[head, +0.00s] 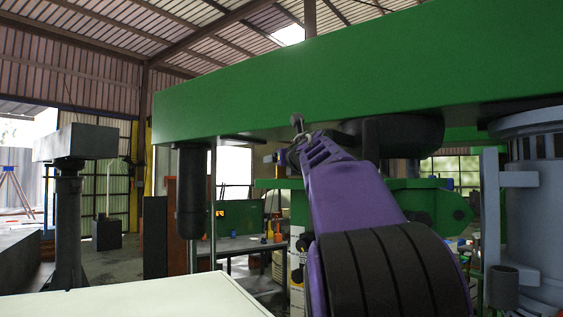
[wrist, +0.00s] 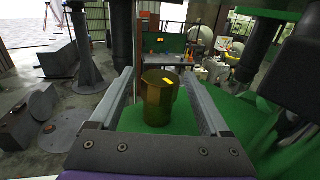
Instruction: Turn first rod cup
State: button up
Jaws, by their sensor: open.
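A brass-coloured cup (wrist: 158,103), a short cylinder that looks to be the rod cup, stands in the middle of the wrist view against a green surface (wrist: 195,118). My gripper (wrist: 159,76) is open, with one grey finger left of the cup and the other right of it. A gap shows on both sides, so neither finger appears to touch it. In the head view I cannot make out the cup or the fingers; my purple arm reaches up under the large green beam (head: 350,75).
Under the beam in the head view are a dark vertical cylinder (head: 191,190) and a thin rod (head: 213,190). A grey-blue motor (head: 535,200) stands at the right.

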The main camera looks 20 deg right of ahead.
jog(key=shift+c, duration=0.3)
grip_shut()
jog(key=shift+a+m+h, duration=0.15)
jog(key=shift+m+h, duration=0.35)
jog(key=shift+h, duration=0.3)
jog(key=shift+m+h, duration=0.4)
jog(key=shift+h, duration=0.2)
jog(key=shift+m+g+h, duration=0.5)
jog(key=shift+m+h, duration=0.4)
jog(key=shift+h, duration=0.5)
jog(key=shift+m+g+h, duration=1.5)
jog(key=shift+m+h, duration=0.3)
jog(key=shift+h, duration=0.8)
jog(key=shift+d+m+g+h, duration=0.2)
jog(key=shift+m+g+h, duration=1.1)
jog(key=shift+f+m+g+h, duration=0.1)
jog(key=shift+m+g+h, duration=0.4)
jog(key=shift+g, duration=0.2)
